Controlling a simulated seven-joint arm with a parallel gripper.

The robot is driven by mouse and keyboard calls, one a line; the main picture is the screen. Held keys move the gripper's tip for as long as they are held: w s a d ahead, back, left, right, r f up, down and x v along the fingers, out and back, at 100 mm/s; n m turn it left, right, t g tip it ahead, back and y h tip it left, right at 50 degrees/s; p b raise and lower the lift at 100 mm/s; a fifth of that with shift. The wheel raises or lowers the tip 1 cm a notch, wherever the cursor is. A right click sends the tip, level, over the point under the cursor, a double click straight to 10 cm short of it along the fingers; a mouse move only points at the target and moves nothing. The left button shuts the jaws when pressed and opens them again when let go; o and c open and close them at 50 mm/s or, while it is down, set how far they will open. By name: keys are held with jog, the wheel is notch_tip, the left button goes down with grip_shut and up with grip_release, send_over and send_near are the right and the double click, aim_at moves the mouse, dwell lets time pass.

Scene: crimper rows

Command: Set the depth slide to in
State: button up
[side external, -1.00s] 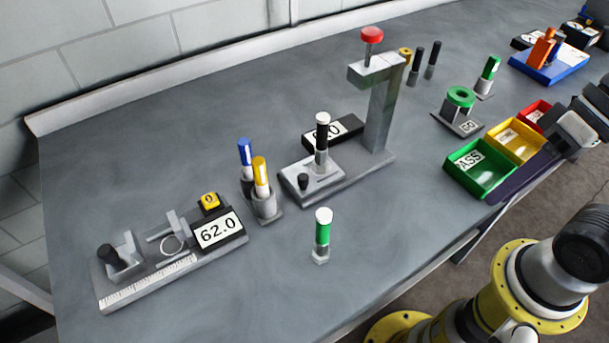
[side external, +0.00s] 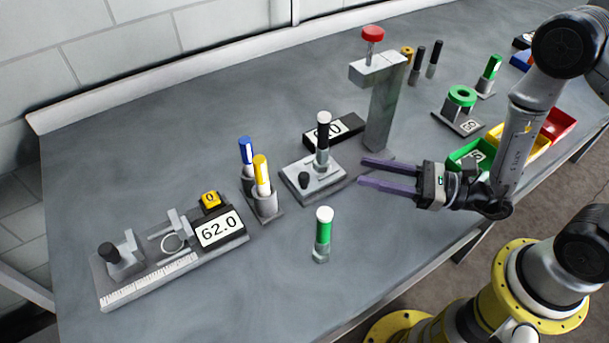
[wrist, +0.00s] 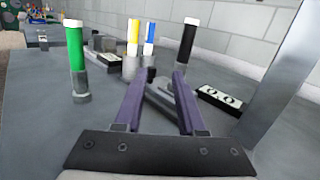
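A black cylinder with a white top (side external: 323,128) stands upright on this plate. It also shows in the wrist view (wrist: 187,42). My gripper (side external: 361,171) is open and empty, with its purple fingers pointing left, right of the plate. In the wrist view my gripper (wrist: 158,76) partly hides the plate, and the knob cannot be made out.
A green cylinder with a white top (side external: 322,235) stands in front of the press. Blue (side external: 246,151) and yellow (side external: 262,175) cylinders stand in holders to its left. A red-topped post (side external: 372,34) rises above the press arm.

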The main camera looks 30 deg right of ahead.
aim_at(304, 178)
jog(key=f, duration=0.1)
jog(key=s+f, duration=0.1)
jog(key=f, duration=0.1)
jog(key=shift+s+f+m, duration=0.15)
jog(key=shift+s+m, duration=0.15)
jog(key=shift+m, duration=0.1)
jog(key=x, duration=1.3)
jog(key=shift+w+a+f, duration=0.3)
jog(key=shift+f, duration=0.1)
grip_shut()
dwell(0.4)
